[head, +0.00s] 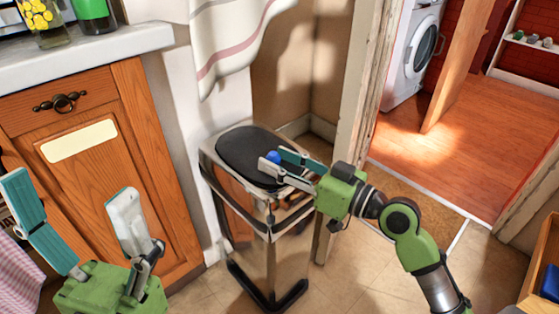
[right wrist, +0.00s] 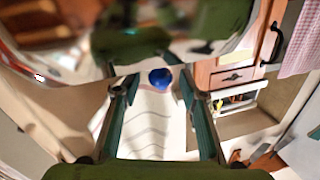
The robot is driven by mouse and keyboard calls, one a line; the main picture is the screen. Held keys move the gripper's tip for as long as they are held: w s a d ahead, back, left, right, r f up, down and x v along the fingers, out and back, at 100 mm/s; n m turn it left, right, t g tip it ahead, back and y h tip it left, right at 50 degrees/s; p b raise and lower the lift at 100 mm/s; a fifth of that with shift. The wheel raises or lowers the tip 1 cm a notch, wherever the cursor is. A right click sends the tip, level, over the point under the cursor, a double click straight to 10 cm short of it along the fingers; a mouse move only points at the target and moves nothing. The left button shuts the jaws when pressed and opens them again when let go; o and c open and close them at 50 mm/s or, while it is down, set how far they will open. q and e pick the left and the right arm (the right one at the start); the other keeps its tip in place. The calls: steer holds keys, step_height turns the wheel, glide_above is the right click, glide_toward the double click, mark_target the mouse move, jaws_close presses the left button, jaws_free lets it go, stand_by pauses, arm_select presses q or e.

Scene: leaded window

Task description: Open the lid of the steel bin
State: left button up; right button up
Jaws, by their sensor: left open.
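The steel bin (head: 278,251) stands on the floor against the wall, with shiny sides and a dark oval panel on its lid (head: 243,150). The lid lies level and closed. A small blue ball-shaped knob (head: 272,157) shows at the lid; it also shows in the right wrist view (right wrist: 160,78). My right gripper (head: 277,162) is open, its fingertips close to the knob, one on each side, with gaps visible in the wrist view. Whether a finger touches the lid, I cannot tell. My left gripper (head: 72,194) is open and empty, in front of the wooden cabinet.
A wooden cabinet (head: 85,185) with a pale countertop (head: 110,45) is left of the bin. A striped cloth (head: 232,40) hangs above and behind it. A door frame (head: 352,110) stands right of the bin, with a washing machine (head: 412,55) beyond.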

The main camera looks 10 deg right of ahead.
steer(key=shift+w+a, duration=0.1)
steer(key=shift+w, duration=0.05)
jaws_close()
